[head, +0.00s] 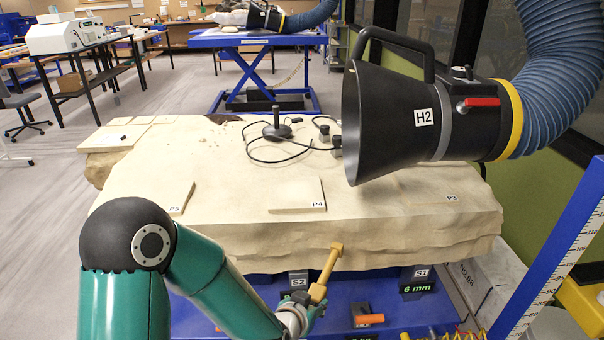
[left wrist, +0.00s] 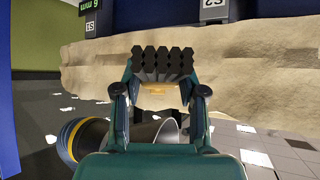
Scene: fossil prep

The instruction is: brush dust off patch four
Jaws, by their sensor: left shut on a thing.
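Patch four, labelled P4, is a pale, slightly raised square (head: 292,194) on top of the sandy block (head: 235,220) in the head view. Dust on it cannot be told from the stone. My left gripper (head: 303,303) is in front of the block, below its top edge and apart from the patch. It is shut on a brush, whose tan handle (head: 326,272) stands up at a tilt in front of the block's side. In the left wrist view, dark hexagonal tufts (left wrist: 162,62) show beyond the gripper fingers (left wrist: 160,105). My right gripper is out of view.
A black extraction hood (head: 390,115) marked H2, on a blue hose (head: 560,75), hangs over the block's right side. A black stand with cables (head: 277,128) lies behind patch four. Holders S2 (head: 298,281) and S1 (head: 418,279) sit below the front edge.

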